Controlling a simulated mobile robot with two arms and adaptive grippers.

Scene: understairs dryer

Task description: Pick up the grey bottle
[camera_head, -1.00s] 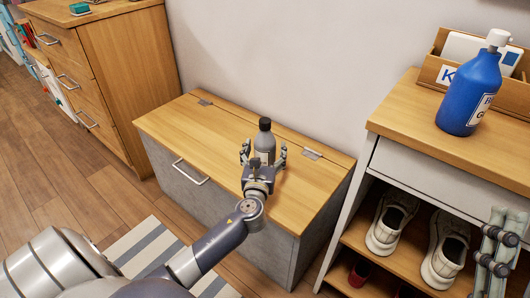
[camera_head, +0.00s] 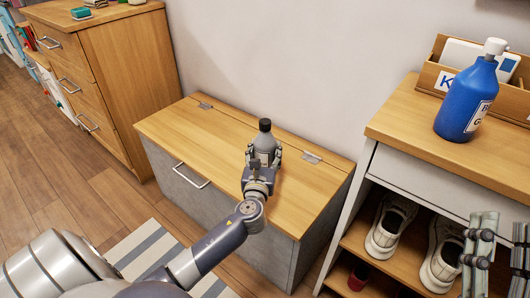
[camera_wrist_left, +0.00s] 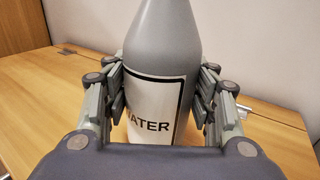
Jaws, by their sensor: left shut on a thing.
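The grey bottle (camera_head: 265,143) has a black cap and stands upright on the wooden lid of the chest (camera_head: 190,130). In the left wrist view the bottle (camera_wrist_left: 167,40) shows a white label reading "WATER". My left gripper (camera_head: 263,159) is shut on the bottle, and its fingers press on both sides of it in the left wrist view (camera_wrist_left: 162,92). The bottle's lower part is hidden behind the gripper. My right gripper (camera_head: 495,256) is at the lower right edge, partly cut off, with its fingers apart and nothing between them.
A blue bottle (camera_head: 464,105) and a wooden organizer (camera_head: 433,75) stand on the shoe cabinet (camera_head: 400,120) at right. Shoes (camera_head: 387,232) sit on its shelf. A drawer unit (camera_head: 125,85) is at left. The chest lid is otherwise clear.

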